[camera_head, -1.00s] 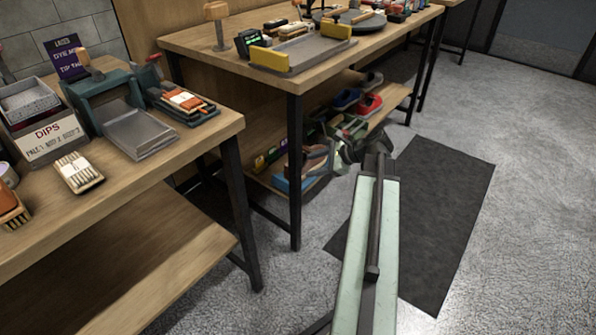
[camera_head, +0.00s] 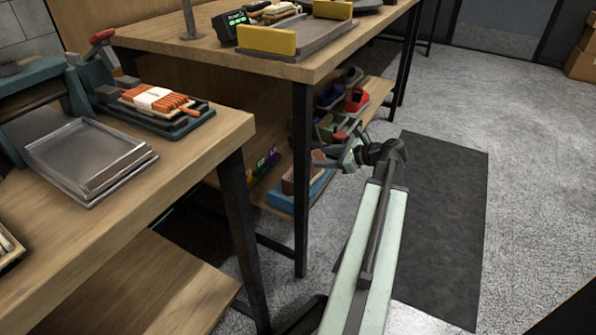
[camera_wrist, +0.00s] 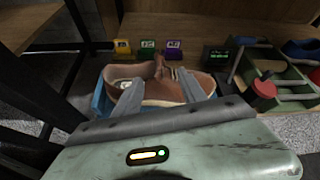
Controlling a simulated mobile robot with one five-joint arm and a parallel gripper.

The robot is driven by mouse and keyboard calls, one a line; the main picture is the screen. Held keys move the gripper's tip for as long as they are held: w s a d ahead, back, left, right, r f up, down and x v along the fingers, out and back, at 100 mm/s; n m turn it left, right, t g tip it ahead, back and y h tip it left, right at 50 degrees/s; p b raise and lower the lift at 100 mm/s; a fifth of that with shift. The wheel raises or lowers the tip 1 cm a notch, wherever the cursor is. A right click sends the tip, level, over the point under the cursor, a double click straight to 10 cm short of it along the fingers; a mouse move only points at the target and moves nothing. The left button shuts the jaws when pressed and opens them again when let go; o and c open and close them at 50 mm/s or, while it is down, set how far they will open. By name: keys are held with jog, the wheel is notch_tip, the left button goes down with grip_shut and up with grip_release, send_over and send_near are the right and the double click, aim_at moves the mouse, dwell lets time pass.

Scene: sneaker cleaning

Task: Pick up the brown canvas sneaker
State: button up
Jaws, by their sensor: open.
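The brown sneaker (camera_wrist: 168,91) rests in a shallow blue tray (camera_wrist: 99,101) on the lower shelf, in the middle of the wrist view. In the head view the sneaker (camera_head: 288,182) shows only in part, behind my gripper and a table leg, with the blue tray (camera_head: 318,189) beside it. My gripper (camera_wrist: 148,79) is open, its two grey fingers spread and pointing at the sneaker, overlapping its near side in the wrist view. I cannot tell whether they touch it. In the head view my gripper (camera_head: 322,160) is beside the shelf's front edge.
Yellow, green and purple tags (camera_wrist: 147,47) stand behind the sneaker. A green crate (camera_wrist: 291,76) with a red knob (camera_wrist: 263,86) is to the right. A black table leg (camera_head: 301,180) stands close by. Red and blue shoes (camera_head: 357,100) sit farther along the shelf. The floor mat (camera_head: 445,220) is clear.

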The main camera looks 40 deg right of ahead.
jog(key=b+x, duration=0.4)
jog(key=x, duration=0.4)
jog(key=shift+d+f, duration=0.1)
jog(key=shift+f, duration=0.05)
jog(key=shift+s, duration=0.1)
grip_shut()
dwell(1.1)
